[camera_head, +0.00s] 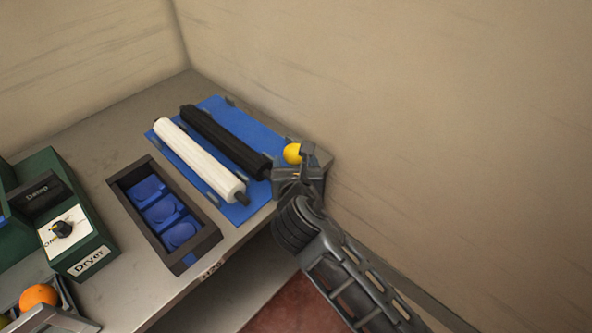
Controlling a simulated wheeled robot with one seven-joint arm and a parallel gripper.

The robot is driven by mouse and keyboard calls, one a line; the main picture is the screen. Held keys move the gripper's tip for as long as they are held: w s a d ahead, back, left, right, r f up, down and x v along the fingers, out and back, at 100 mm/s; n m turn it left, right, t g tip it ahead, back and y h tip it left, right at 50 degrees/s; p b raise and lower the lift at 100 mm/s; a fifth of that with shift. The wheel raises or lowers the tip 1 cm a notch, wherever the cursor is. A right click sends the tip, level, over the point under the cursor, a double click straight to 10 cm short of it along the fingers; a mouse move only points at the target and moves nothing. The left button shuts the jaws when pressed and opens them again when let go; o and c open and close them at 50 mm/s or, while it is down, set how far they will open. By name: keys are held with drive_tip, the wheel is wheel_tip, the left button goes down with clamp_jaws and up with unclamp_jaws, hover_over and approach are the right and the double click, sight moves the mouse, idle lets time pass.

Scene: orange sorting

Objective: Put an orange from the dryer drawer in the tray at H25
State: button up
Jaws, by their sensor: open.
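An orange (38,297) sits in the pulled-out dryer drawer (62,322) at the lower left, partly cut off by the picture edge. The green dryer (85,235) stands behind it, with a "Dryer" label and a dial. A dark tray (133,212) with several blue compartments lies right of the dryer. A small label (209,272) is on the table edge by it, too small to read surely. My gripper (296,160) is open at the table's right end, far from the orange. A yellow ball (292,153) shows at it; I cannot tell whether they touch.
A blue mat (256,134) bears a white roller (195,157) and a black roller (222,140), between the tray and my gripper. Walls close off the back and right. Bare grey table (110,130) lies behind the tray. My arm comes up from the lower right.

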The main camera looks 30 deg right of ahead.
drive_tip(key=shift+v, duration=1.95)
drive_tip(key=s+f+m+y, duration=0.25)
drive_tip(key=s+m, duration=0.45)
drive_tip(key=s, duration=0.4)
drive_tip(key=s+f+m+y, duration=0.25)
drive_tip(key=s+m, duration=0.35)
drive_tip(key=s, duration=0.5)
drive_tip(key=s+r+m+t+y, duration=0.1)
drive_tip(key=s+r+m+t, duration=0.1)
drive_tip(key=s+r+m, duration=1.1)
drive_tip(key=s+m, duration=0.2)
drive_tip(key=m, duration=0.1)
drive_tip(key=shift+d+m+t, duration=0.15)
drive_tip(key=shift+m+t, duration=0.15)
drive_tip(key=shift+s+r+m, duration=0.35)
drive_tip(key=shift+r+m, duration=0.15)
